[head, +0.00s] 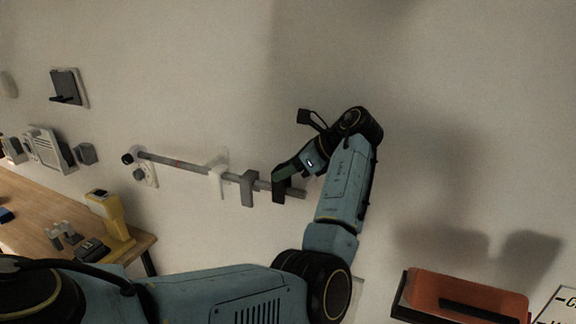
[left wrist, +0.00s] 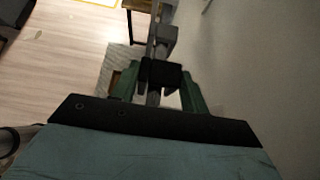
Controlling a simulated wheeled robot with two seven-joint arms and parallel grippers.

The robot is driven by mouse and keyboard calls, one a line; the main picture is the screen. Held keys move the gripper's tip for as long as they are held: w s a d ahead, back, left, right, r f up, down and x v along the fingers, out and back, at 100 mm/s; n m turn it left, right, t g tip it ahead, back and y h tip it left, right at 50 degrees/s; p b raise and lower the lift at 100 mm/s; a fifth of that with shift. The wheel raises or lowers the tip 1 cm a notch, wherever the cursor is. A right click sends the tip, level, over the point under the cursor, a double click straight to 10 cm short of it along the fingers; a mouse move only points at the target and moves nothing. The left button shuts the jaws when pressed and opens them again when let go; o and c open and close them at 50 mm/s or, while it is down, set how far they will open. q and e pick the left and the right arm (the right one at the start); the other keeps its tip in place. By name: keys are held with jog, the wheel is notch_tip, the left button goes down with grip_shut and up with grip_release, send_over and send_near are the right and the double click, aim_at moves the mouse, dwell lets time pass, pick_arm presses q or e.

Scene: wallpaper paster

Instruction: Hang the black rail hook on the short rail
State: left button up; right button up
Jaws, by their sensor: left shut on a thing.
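The short rail (head: 190,164) is a grey bar fixed to the wall, slanting slightly down to the right. The black rail hook (head: 281,191) is at the rail's right part, overlapping it, with a bit of rail showing to its right. My left gripper (head: 284,176) is shut on the hook from above right. In the left wrist view the black hook (left wrist: 160,75) sits between the green fingers, over the line of the rail (left wrist: 153,98). I cannot tell whether the hook bears on the rail or is only held there. My right gripper is not in view.
A grey hook (head: 249,188) hangs on the rail just left of the black one, and a white hook or bracket (head: 217,176) is further left. A wooden table (head: 35,215) with a yellow device (head: 110,213) stands at left. An orange object (head: 465,297) is at lower right.

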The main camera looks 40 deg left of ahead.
aim_at(288, 188)
pick_arm(q)
jog(key=shift+f, duration=1.8)
jog(key=o, duration=1)
jog(key=shift+o, duration=0.2)
jog(key=b+v, duration=0.1)
jog(key=v, duration=1.2)
jog(key=shift+b, duration=0.3)
jog(key=shift+d, duration=0.15)
